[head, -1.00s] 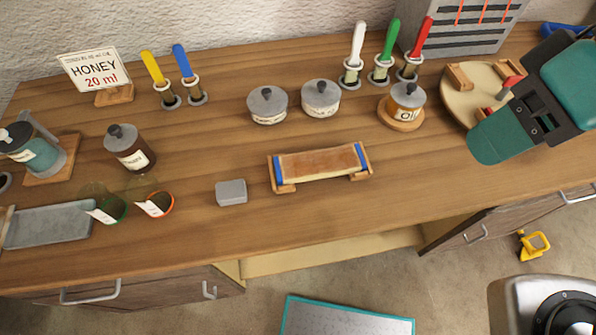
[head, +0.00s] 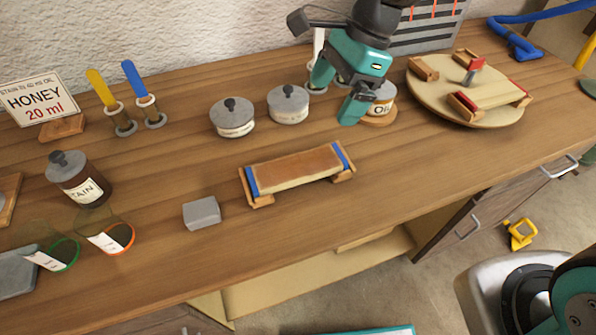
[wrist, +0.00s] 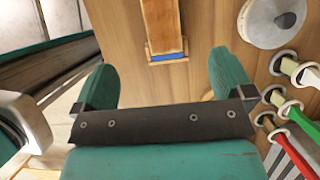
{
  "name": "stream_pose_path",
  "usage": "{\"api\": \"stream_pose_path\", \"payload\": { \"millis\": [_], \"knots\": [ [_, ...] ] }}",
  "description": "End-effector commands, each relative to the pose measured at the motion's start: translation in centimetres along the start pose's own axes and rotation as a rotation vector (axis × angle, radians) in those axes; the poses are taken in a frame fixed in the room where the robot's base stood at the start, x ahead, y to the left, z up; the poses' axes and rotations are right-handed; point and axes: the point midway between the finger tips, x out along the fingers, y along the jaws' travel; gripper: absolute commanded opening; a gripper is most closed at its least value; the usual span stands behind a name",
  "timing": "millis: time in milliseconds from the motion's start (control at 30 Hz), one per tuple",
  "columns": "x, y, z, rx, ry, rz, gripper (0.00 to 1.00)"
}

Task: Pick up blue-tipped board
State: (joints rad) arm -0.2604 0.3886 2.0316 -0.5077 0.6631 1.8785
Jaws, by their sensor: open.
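The blue-tipped board (head: 297,168) is a brown lath with blue ends, lying across two wooden supports near the middle of the bench. In the wrist view, one end of the board (wrist: 162,22) with its blue tip shows ahead of my gripper (wrist: 164,80), roughly between the lines of its two fingers. The fingers are wide apart with nothing between them. In the head view, my gripper (head: 337,90) hangs above the back of the bench by the oil jar, behind and to the right of the board and apart from it.
The oil jar (head: 380,103) and two lidded pots (head: 233,118) (head: 288,104) stand behind the board. A grey block (head: 202,213) lies to its left. The bench in front of the board is clear.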

Motion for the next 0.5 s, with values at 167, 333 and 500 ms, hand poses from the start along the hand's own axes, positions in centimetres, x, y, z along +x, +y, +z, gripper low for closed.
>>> {"api": "stream_pose_path", "payload": {
  "millis": [167, 333, 500],
  "knots": [
    [3.8, 0.1, 0.1, 0.004, 0.000, 0.008, 0.99],
    [7.6, 0.1, 0.1, 0.003, 0.000, 0.006, 0.99],
    [10.4, 0.1, 0.0, 0.002, 0.001, 0.004, 0.99]
  ]
}}
